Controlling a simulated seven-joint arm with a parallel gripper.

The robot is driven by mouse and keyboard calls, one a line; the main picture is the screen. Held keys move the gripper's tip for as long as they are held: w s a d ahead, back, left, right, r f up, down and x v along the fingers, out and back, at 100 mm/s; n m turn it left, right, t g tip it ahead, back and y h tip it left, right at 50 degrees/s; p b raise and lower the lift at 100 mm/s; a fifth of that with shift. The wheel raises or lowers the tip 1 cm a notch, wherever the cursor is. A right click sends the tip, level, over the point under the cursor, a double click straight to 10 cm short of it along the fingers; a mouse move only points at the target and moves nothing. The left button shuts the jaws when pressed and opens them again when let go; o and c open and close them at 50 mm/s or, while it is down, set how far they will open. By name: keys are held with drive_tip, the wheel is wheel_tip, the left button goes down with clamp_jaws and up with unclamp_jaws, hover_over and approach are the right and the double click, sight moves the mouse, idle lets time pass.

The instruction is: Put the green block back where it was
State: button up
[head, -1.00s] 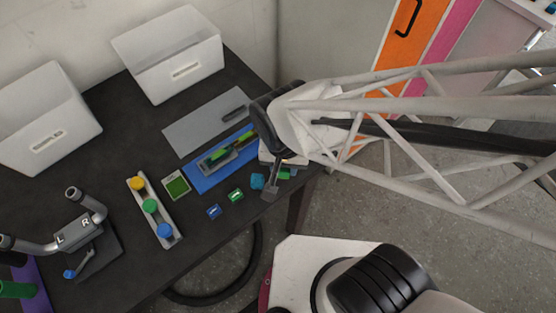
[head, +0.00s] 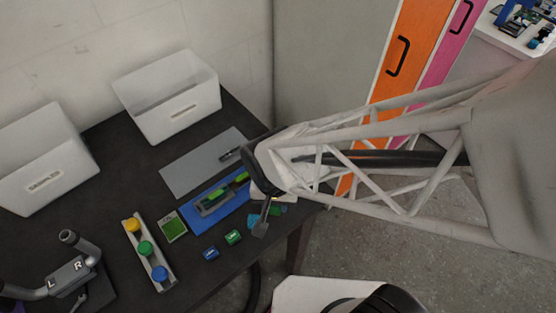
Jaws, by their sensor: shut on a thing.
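My gripper (head: 262,226) hangs low over the right end of the dark table, beside the row of small blocks. It is shut on a green block (head: 277,209), which shows partly behind the grey finger. The grip itself is mostly hidden. A teal block (head: 252,221) stands just left of the finger. A second green block (head: 233,237) with a pale mark and a blue block (head: 211,253) lie further left, apart from the gripper.
A blue tray (head: 222,214) holding a grey part with green pieces lies behind the blocks, with a grey mat (head: 196,165) beyond. A green-faced card (head: 173,228) and a rack (head: 161,262) with yellow, green and blue knobs are left. Two white bins (head: 170,93) stand behind. The table's edge (head: 303,216) is close.

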drive_tip(key=shift+f, duration=0.35)
drive_tip(key=shift+f, duration=0.15)
drive_tip(key=o, duration=0.9)
wheel_tip(320, 180, up, 12)
drive_tip(key=shift+r, duration=0.15)
drive_tip(key=shift+d, duration=0.1)
idle(1.0)
